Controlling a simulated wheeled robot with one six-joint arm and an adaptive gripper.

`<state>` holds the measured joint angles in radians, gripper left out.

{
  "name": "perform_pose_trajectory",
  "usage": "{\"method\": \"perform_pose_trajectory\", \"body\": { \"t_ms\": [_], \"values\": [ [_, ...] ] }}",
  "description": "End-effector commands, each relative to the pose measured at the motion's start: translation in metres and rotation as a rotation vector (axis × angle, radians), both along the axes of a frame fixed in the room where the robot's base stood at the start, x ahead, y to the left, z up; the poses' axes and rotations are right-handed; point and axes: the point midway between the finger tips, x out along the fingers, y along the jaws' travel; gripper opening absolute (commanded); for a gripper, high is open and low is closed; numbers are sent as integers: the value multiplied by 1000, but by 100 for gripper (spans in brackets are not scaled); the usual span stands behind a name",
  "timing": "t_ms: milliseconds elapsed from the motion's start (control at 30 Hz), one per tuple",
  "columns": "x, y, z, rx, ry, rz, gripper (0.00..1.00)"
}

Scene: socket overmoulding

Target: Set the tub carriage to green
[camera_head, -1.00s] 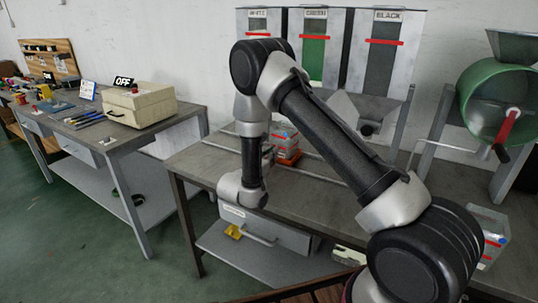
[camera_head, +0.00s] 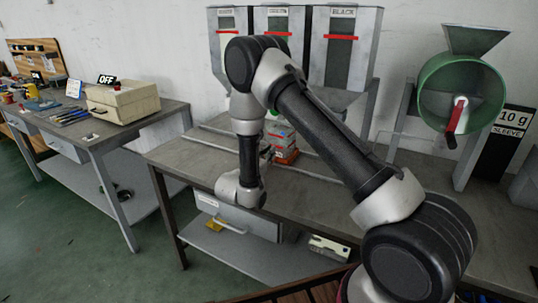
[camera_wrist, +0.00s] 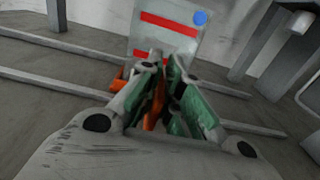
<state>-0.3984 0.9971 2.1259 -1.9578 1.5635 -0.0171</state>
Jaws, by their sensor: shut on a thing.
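The tub (camera_head: 281,135), a pale box with red bands, sits on its orange carriage (camera_head: 287,157) on the bench rails, below and in front of the hopper labelled green (camera_head: 278,45). In the wrist view the tub (camera_wrist: 168,30) shows a blue dot, with the orange carriage (camera_wrist: 118,80) at its foot. My gripper (camera_wrist: 158,75) has green pads and is shut on an upright orange part of the carriage. My arm hides the gripper and part of the tub in the head view.
The white hopper (camera_head: 228,40) stands left of the green one and the black hopper (camera_head: 340,50) right. Two rails (camera_head: 308,174) run along the bench. Right stand a green drum with a red crank (camera_head: 456,122) and a "10 g SLEEVE" display (camera_head: 513,125). A separate table (camera_head: 140,118) stands left.

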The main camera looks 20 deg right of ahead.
Motion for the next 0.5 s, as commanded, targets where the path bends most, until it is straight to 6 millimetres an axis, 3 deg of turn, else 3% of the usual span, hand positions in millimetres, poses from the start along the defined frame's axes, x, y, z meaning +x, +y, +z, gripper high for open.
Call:
{"method": "perform_pose_trajectory", "body": {
  "t_ms": [100,133,233,500],
  "values": [
    [0,0,0,-1,1,1,0],
    [0,0,0,-1,1,1,12],
    [0,0,0,-1,1,1,29],
    [0,0,0,0,0,0,29]
  ]
}}
